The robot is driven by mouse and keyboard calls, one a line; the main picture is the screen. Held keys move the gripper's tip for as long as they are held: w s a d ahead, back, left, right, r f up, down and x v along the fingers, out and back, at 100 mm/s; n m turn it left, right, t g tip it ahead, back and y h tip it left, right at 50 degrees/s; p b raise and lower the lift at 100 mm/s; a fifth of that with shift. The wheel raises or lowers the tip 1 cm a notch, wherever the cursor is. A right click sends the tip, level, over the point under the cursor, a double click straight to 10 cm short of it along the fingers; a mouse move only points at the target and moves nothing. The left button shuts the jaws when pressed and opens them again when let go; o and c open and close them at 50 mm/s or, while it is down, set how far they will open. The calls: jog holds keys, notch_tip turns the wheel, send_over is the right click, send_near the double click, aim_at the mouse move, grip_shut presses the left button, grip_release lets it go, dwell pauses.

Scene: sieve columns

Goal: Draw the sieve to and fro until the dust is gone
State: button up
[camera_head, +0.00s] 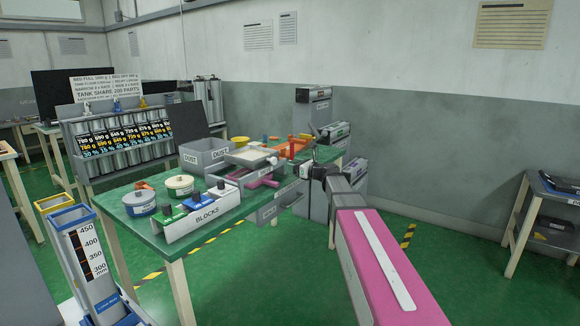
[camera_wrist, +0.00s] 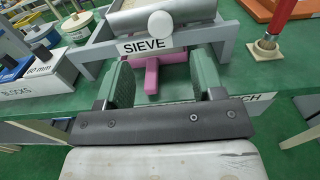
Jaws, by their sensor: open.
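The sieve stand, a grey frame with a white label reading SIEVE (camera_wrist: 147,46), fills the upper middle of the wrist view. A pink T-shaped handle (camera_wrist: 152,74) sticks out below its front bar. My gripper (camera_wrist: 158,75) is open, its two green fingers apart on either side of the pink handle's stem, with a gap visible on both sides. In the head view the sieve (camera_head: 250,157) stands on the green table, and the pink handle (camera_head: 262,182) shows at its right side. The inside of the sieve and any dust are too small or hidden to tell.
A grey box labelled DUST (camera_head: 204,156) stands behind the sieve on the green table (camera_head: 150,232). The BLOCKS rack (camera_head: 205,220) and round tubs (camera_head: 140,203) stand nearer. An orange fixture (camera_wrist: 282,12) is at the wrist view's upper right.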

aim_at(275, 161)
dwell(0.4)
jog(key=x, duration=1.1)
grip_shut()
jog(key=s+a, duration=0.1)
jog(key=s, duration=0.1)
jog(key=s+a, duration=0.3)
jog(key=s, duration=0.1)
jog(key=shift+a, duration=0.2)
jog(key=shift+w, duration=0.1)
grip_release()
jog(key=shift+d, duration=0.1)
